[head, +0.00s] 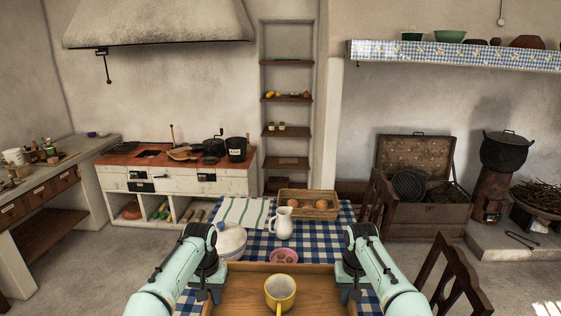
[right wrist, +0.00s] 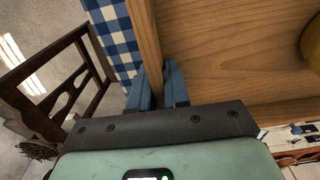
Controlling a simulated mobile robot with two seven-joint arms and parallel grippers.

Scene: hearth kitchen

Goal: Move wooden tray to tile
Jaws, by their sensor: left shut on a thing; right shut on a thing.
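The wooden tray (head: 243,291) is at the bottom of the head view, over the near end of the checked table; whether it touches the cloth I cannot tell. My left gripper (head: 209,291) is shut on the tray's left wall. My right gripper (head: 348,291) is shut on its right wall. In the right wrist view, the blue fingers (right wrist: 160,88) straddle the tray's wooden wall (right wrist: 143,35). The tray's near edge is cut off in the head view. The stove's reddish top (head: 130,153) may be tile; I cannot tell.
The checked table (head: 258,245) bears a white pitcher (head: 283,223), a lidded white pot (head: 231,241), a pink bowl (head: 284,256), a striped towel (head: 242,212) and a basket (head: 296,203) of round items. A wooden chair (head: 461,270) stands right. Floor is open at left.

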